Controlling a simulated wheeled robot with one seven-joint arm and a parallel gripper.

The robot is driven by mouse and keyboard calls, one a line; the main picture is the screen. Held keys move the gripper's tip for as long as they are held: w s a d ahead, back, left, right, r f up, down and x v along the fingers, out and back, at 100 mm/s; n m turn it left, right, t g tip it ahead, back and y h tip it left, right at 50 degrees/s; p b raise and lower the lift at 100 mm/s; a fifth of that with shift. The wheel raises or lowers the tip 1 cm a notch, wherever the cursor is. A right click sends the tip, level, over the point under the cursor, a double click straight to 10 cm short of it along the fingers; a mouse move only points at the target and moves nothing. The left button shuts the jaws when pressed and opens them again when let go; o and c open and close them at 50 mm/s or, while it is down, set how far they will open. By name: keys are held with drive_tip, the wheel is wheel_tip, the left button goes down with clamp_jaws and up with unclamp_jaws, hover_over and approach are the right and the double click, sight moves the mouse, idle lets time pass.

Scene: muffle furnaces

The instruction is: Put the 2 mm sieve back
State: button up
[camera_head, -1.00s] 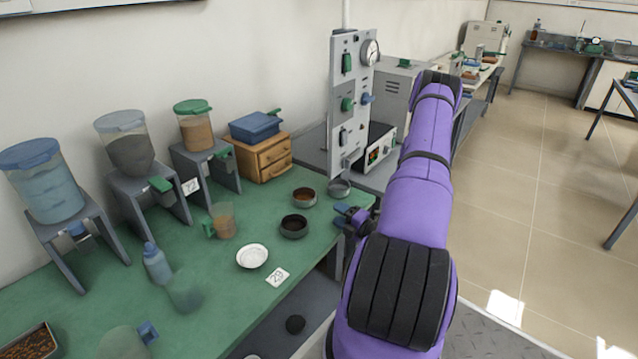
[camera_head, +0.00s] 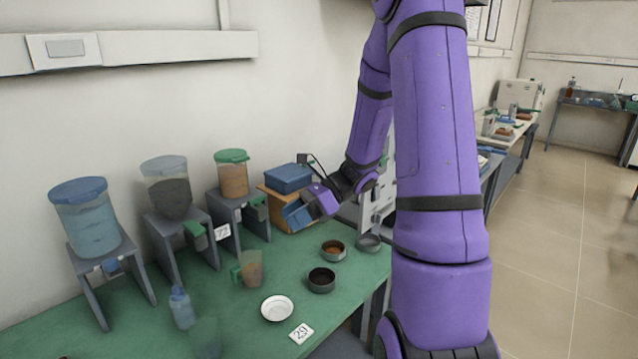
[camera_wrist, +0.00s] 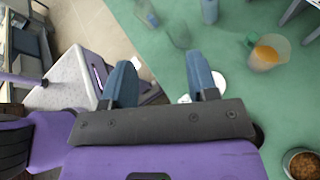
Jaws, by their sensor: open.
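Several round, shallow vessels stand on the green bench. One is dark inside (camera_head: 321,280), one holds brown material (camera_head: 333,250), and one is plain grey (camera_head: 368,243). No size marking is legible, so I cannot tell which, if any, is the 2 mm sieve. My gripper (camera_head: 311,209) is open and empty, above the bench in front of the wooden drawer box. In the wrist view its blue fingers (camera_wrist: 162,75) are spread over the bench edge. The brown-filled vessel (camera_wrist: 303,164) is at the lower right there, and the dark one is mostly hidden.
A white dish (camera_head: 277,308) and a "29" card (camera_head: 301,333) lie near the front edge. A jug (camera_head: 250,268), a bottle (camera_head: 182,308) and hoppers on stands (camera_head: 86,218) occupy the left and back. A blue box (camera_head: 288,178) tops the wooden drawers.

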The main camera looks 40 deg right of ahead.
drive_tip(key=s+a+r+n+h, duration=0.4)
drive_tip(key=s+r+n+h, duration=0.2)
drive_tip(key=n, duration=0.6)
drive_tip(key=s+a+r+n+t+h, duration=0.1)
drive_tip(key=s+a+r+n+h, duration=0.4)
drive_tip(key=s+r+n, duration=0.6)
drive_tip(key=shift+s+a+r+n+h, duration=0.2)
drive_tip(key=shift+s+a+n+h, duration=0.1)
drive_tip(key=shift+s+n+h, duration=0.45)
